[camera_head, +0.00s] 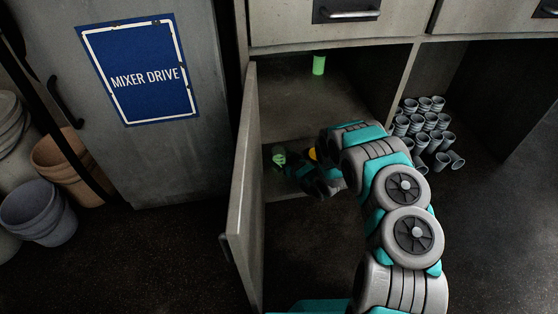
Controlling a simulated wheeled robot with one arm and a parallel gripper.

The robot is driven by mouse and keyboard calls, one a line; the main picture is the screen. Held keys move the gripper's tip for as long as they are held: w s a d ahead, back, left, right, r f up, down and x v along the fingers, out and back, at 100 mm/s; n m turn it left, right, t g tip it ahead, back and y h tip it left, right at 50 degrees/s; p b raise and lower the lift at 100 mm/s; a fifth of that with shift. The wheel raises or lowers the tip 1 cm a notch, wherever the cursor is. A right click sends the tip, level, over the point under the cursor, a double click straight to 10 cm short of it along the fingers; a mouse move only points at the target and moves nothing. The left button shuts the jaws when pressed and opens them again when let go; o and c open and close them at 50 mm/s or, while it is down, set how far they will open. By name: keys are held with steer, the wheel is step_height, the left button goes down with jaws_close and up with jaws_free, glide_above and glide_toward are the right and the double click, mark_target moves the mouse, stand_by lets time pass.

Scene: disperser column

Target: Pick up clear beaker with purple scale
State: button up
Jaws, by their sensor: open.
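My arm reaches into the open cabinet, and my gripper (296,172) is low inside it, pointing left. It is small and dark here, open, with nothing seen held in it. I cannot make out a clear beaker with a purple scale. A small green object (279,156) is by the gripper's tip; whether they touch I cannot tell. The arm hides part of the lower compartment.
A bright green cylinder (319,65) stands on the cabinet's upper shelf (290,90). The cabinet door (243,190) stands open left of my arm. Grey cups (425,125) are stacked in the right bay. Buckets (45,210) stand far left, beside the MIXER DRIVE cabinet (150,120).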

mark_target(276, 152)
steer(key=shift+x, duration=1.95)
steer(key=shift+w+d+r, duration=0.1)
steer(key=shift+r, duration=0.05)
steer(key=shift+c, duration=0.2)
steer(key=c, duration=1.5)
steer(key=shift+o, duration=0.2)
steer(key=shift+r, duration=0.15)
